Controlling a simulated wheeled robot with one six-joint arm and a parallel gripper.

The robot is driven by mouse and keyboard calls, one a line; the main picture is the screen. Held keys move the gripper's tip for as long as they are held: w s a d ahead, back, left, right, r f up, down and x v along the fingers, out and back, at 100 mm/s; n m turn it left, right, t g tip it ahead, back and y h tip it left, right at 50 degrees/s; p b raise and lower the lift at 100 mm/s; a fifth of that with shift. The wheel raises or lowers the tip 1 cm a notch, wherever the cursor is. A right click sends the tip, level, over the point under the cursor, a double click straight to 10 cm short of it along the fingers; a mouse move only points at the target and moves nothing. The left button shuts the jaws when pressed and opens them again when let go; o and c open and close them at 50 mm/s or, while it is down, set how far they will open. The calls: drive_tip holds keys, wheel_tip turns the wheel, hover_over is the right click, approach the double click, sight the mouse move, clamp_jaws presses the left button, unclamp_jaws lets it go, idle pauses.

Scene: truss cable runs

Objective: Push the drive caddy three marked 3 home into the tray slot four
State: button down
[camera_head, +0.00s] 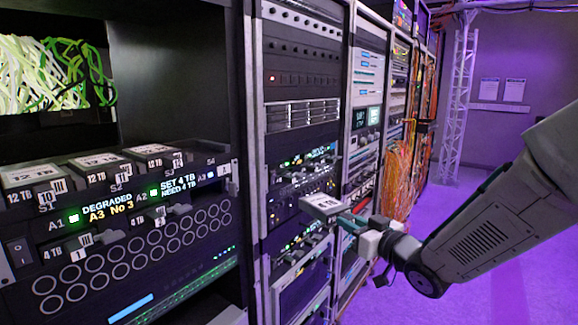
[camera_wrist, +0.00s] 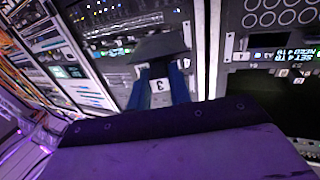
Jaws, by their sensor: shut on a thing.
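My gripper (camera_head: 352,225) is shut on a drive caddy (camera_head: 322,204) with a white label on top, held in the air to the right of the left rack. In the wrist view the caddy, with a white plate marked 3 (camera_wrist: 160,85), sits between the blue fingers of my gripper (camera_wrist: 161,93). The caddy is apart from the tray. Whether slot four is empty is hard to tell.
Caddies marked 1 (camera_head: 78,252) and 2 show there. A pale rack post (camera_head: 252,160) stands between tray and caddy. Orange cables (camera_head: 400,175) hang behind; purple floor lies at right.

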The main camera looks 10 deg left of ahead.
drive_tip(key=s+a+r+n+g+y, duration=0.2)
drive_tip(key=s+a+r+g, duration=0.1)
drive_tip(key=s+a+r, duration=0.5)
drive_tip(key=s+a+r+n+g+y, duration=0.15)
drive_tip(key=s+a+r, duration=0.3)
drive_tip(key=r, duration=0.45)
drive_tip(key=shift+n+g, duration=0.25)
drive_tip(key=shift+g, duration=0.1)
drive_tip(key=shift+x, duration=2.4)
drive_tip(key=shift+a, duration=0.45)
drive_tip(key=shift+x, duration=1.1)
drive_tip(key=shift+w+a+f, duration=0.1)
drive_tip(key=shift+x, duration=1.4)
drive_tip(key=shift+a, duration=0.1)
drive_tip(key=shift+x, duration=2.9)
